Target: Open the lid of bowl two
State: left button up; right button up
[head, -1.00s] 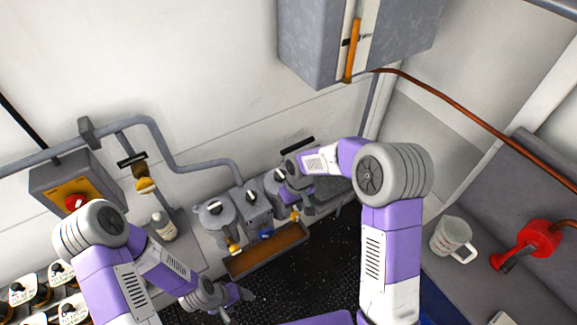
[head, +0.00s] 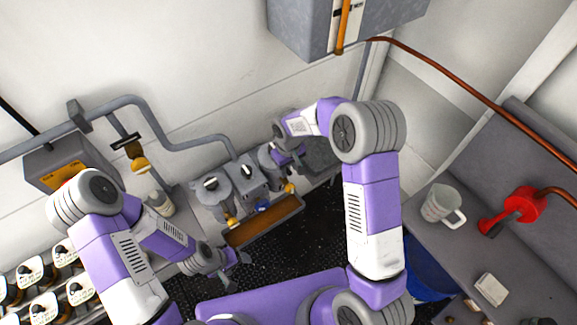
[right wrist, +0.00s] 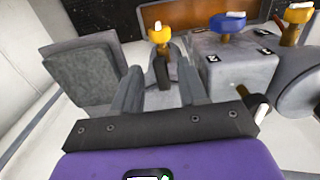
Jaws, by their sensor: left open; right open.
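A row of grey lidded units stands along the wall: a left bowl (head: 212,191), a box-like middle unit (head: 246,172) and a right bowl (head: 268,158). Black-and-white knobs show on top of the left and middle ones. I cannot read which is bowl two. My right gripper (head: 292,158) is open over the right bowl and hides much of it. In the right wrist view its open fingers (right wrist: 160,85) stand on either side of a dark upright knob or handle (right wrist: 160,72); contact is unclear. My left gripper (head: 238,265) is open, low in front of the row.
A brown tray (head: 262,222) runs below yellow and blue taps (right wrist: 228,25). A grey panel (right wrist: 88,75) stands beside the right bowl. A jug (head: 441,204) and red can (head: 522,203) sit on the right bench. A wall cabinet (head: 300,28) hangs above.

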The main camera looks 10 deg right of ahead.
jog(key=shift+c, duration=0.3)
grip_shut()
jog(key=shift+d, duration=0.1)
